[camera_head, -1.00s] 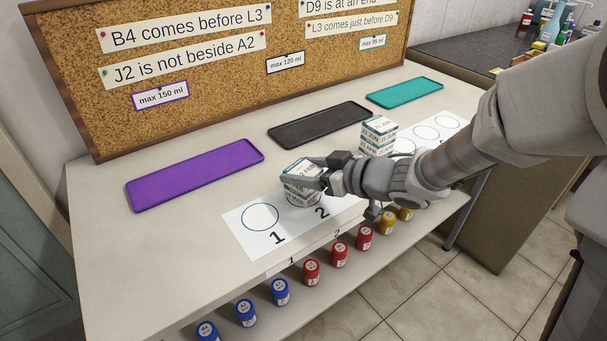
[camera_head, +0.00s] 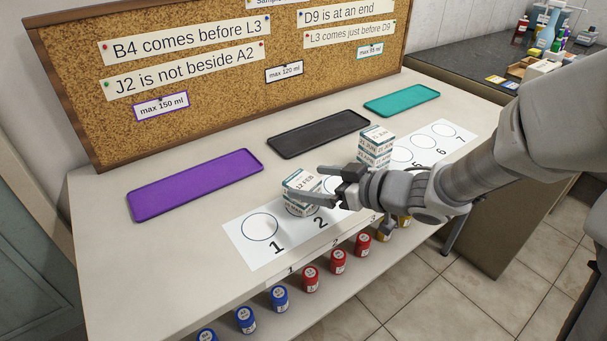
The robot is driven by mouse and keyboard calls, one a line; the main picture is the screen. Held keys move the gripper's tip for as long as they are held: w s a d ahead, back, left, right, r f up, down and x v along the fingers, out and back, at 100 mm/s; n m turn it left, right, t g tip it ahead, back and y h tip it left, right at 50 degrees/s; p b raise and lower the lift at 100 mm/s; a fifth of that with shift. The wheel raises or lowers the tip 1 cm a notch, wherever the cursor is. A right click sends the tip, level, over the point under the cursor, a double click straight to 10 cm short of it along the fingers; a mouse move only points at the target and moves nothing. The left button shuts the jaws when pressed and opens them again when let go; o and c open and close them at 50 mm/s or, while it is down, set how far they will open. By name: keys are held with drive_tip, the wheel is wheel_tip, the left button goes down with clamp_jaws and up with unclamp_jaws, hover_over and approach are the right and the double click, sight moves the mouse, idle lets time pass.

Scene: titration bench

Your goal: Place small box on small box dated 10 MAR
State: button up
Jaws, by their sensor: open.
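A small white box (camera_head: 301,181) whose label seems to read 12 FEB sits on top of another small box (camera_head: 298,207) near circle 2. The two form a short stack, slightly skewed. The lower box's label is too small to read surely now. My gripper (camera_head: 317,183) is open and empty just right of the upper box, its fingers pointing left. The near finger overlaps the box's right side in the picture, so I cannot tell whether it touches.
A taller stack of boxes (camera_head: 375,147) stands behind my gripper. Purple (camera_head: 196,184), black (camera_head: 318,133) and teal (camera_head: 401,99) trays lie along the back. A numbered white sheet (camera_head: 286,250) lies in front. Several coloured jars stand on the shelf below. The bench's left front is clear.

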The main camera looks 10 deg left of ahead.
drive_tip(key=w+d+r+m+t+h+p, duration=0.1)
drive_tip(key=d+r+m+t+h+p, duration=0.3)
drive_tip(key=d, duration=0.7)
drive_tip(key=w+d+r+m+t+h+b, duration=0.1)
drive_tip(key=d+r+m+t+h, duration=0.15)
drive_tip(key=d+r+h, duration=0.65)
drive_tip(key=s+d+m+g+h, duration=0.1)
drive_tip(key=s+d+m+g, duration=0.25)
drive_tip(key=s+d, duration=0.4)
drive_tip(key=s+a+f+m+g+y, duration=0.2)
drive_tip(key=s+a+g, duration=0.1)
drive_tip(key=s, duration=0.9)
drive_tip(key=shift+s+a+m, duration=0.25)
drive_tip(key=shift+m, duration=0.15)
